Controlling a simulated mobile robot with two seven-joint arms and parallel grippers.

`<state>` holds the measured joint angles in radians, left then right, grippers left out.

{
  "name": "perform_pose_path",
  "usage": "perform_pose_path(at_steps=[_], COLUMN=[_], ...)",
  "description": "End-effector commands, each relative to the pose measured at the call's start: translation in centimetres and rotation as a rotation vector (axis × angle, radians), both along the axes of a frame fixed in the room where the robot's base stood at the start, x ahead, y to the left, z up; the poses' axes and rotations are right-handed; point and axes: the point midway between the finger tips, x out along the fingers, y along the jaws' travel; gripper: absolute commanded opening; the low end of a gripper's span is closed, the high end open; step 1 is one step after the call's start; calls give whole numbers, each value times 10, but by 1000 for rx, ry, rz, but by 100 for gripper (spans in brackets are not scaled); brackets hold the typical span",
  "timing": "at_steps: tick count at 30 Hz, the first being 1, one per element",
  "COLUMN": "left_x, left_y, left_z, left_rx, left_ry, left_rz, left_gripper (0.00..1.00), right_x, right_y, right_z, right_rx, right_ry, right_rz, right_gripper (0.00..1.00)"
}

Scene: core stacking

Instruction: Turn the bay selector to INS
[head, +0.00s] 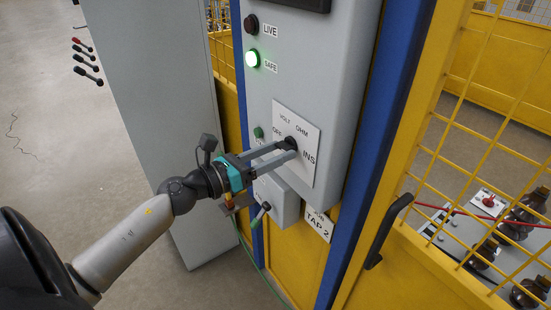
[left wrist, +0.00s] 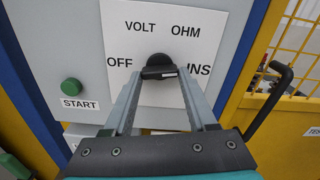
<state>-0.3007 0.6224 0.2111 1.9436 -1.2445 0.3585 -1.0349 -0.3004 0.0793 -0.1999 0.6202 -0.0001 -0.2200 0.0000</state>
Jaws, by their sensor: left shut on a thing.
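The bay selector is a black knob on a white plate (head: 309,127) on the front of a grey cabinet. The plate is marked VOLT, OHM, OFF and INS. In the left wrist view the knob (left wrist: 160,68) shows as a dark bar lying nearly level between OFF and INS, with a small white mark on it. My left gripper (head: 289,147) reaches in from the left and is shut on the knob, one finger on each side. The fingers partly cover the knob in the head view. My right gripper is not in view.
A green SAFE lamp (head: 252,58) is lit above the plate; the LIVE lamp (head: 251,24) is dark. A green START button (left wrist: 71,87) sits left of the plate. A black door handle (head: 388,230) and yellow mesh fence (head: 480,130) stand to the right.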

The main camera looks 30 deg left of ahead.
Motion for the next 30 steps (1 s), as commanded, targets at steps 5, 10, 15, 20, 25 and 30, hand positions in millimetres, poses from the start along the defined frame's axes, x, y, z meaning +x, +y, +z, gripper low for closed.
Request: perform_pose_path(at_steps=[5, 10, 15, 20, 25, 30], left_x=[0, 0, 0, 0, 0, 0], left_y=[0, 1, 1, 1, 1, 1], left_z=[-3, -2, -1, -1, -1, -1], left_rx=[96, 152, 179, 188, 189, 189], left_ry=[-37, -61, -71, -75, -75, -75], left_rz=[-1, 0, 0, 0, 0, 0], left_gripper=[2, 2, 2, 2, 2, 64], right_x=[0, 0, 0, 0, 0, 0], right_y=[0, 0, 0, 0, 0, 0], right_z=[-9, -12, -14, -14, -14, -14], right_rx=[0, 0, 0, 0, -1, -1], right_ry=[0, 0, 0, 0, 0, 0], right_rz=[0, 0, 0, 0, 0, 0], right_gripper=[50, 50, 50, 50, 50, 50])
